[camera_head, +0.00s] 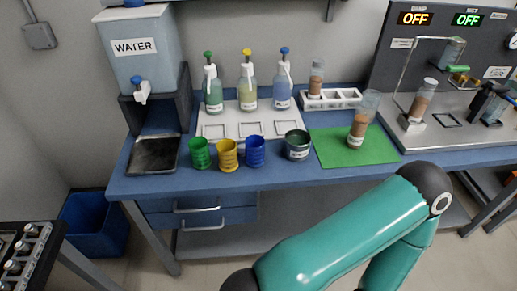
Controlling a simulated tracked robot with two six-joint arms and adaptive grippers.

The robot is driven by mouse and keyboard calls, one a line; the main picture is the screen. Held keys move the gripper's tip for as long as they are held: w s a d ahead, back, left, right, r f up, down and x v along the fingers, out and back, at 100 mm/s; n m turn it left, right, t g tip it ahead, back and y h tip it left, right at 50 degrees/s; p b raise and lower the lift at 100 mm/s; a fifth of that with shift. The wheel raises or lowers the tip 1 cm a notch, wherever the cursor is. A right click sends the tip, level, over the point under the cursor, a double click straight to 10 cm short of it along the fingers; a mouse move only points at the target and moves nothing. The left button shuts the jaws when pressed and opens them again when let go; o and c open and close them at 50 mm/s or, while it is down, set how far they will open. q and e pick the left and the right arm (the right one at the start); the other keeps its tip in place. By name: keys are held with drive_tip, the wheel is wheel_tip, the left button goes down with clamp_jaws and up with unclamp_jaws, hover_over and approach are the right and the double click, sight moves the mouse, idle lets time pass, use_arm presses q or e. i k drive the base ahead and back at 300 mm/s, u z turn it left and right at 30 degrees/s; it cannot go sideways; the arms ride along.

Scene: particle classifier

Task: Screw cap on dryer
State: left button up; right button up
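The apparatus at the right has a grey panel (379,62) with two displays that read OFF. A clear tube with brown fill (421,102) stands on its base, beside a thin bent pipe (405,72). A translucent grey-green cylinder (453,52) sits by the panel, with a green piece (459,69) just below it. I cannot tell which part is the dryer's cap, or whether any cap is screwed on. My teal arm crosses the lower right foreground. Neither gripper is in view.
Green (199,154), yellow (228,155) and blue (254,152) cups and a dark jar (297,145) stand along the front. Pump bottles and a water tank (140,47) stand behind, left.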

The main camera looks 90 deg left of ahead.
sight(364, 111)
drive_tip(key=u, duration=0.05)
drive_tip(key=k, duration=0.15)
drive_tip(key=z, duration=0.95)
drive_tip(key=i, duration=0.15)
drive_tip(key=u, duration=2.6)
drive_tip(key=k, duration=0.2)
drive_tip(key=u, duration=0.35)
drive_tip(key=i, duration=0.6)
drive_tip(key=z, duration=0.15)
drive_tip(key=k, duration=0.6)
drive_tip(key=u, duration=0.1)
